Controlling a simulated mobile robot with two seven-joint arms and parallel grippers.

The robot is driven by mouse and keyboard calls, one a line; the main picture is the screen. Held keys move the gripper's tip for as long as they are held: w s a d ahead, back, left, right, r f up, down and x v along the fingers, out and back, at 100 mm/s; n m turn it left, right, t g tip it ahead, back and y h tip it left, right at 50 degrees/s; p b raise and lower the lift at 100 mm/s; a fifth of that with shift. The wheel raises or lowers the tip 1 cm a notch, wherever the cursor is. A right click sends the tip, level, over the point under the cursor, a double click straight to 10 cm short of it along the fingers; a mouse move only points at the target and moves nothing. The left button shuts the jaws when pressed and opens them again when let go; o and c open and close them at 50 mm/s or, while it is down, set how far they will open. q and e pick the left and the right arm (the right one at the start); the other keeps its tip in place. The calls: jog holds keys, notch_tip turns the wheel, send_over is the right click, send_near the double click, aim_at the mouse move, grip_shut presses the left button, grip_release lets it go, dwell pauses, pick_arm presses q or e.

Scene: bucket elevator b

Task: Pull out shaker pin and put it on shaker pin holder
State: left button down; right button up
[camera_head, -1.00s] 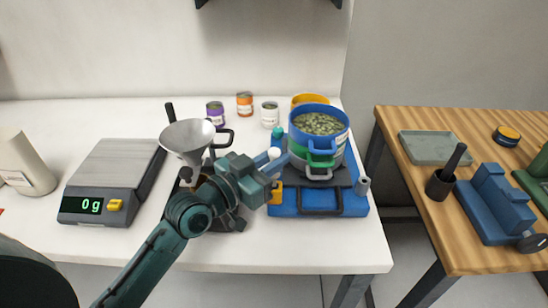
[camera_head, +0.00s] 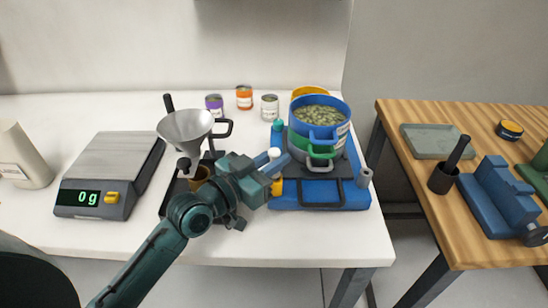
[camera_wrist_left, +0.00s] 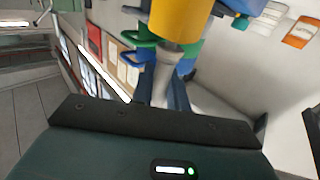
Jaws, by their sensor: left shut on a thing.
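The shaker (camera_head: 335,187) has a blue base and stands near the table's right front edge, with a stack of blue, green and grey sieve rings (camera_head: 318,137) on it. The shaker pin has a white top (camera_head: 273,153) and a yellow part (camera_head: 277,187) at the shaker's left side. My left gripper (camera_head: 276,167) is shut on this pin. In the left wrist view, the pin's grey shank (camera_wrist_left: 165,78) is between the fingers, with the yellow part (camera_wrist_left: 180,20) beyond them. A grey piece (camera_head: 364,177), possibly the pin holder, stands at the shaker's right side. My right gripper is out of view.
A metal funnel (camera_head: 186,128) on a dark stand is close behind my left arm. A scale (camera_head: 110,170) reading 0 g is at the left. Several small cans (camera_head: 244,97) stand behind. A wooden table (camera_head: 425,185) is across a gap at the right.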

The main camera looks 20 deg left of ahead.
pick_arm(q)
jog(key=shift+f+b, duration=0.3)
jog(key=shift+f, duration=0.25)
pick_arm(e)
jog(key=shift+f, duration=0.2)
pick_arm(q)
jog(key=c, duration=1.3)
grip_release()
jog(key=shift+r, duration=0.1)
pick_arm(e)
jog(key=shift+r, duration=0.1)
pick_arm(q)
jog(key=shift+s+a+f, duration=0.2)
jog(key=shift+s+a, duration=0.1)
jog(key=shift+s, duration=0.25)
jog(key=b+v, duration=0.2)
jog(key=v, duration=1)
jog(key=shift+r, duration=0.25)
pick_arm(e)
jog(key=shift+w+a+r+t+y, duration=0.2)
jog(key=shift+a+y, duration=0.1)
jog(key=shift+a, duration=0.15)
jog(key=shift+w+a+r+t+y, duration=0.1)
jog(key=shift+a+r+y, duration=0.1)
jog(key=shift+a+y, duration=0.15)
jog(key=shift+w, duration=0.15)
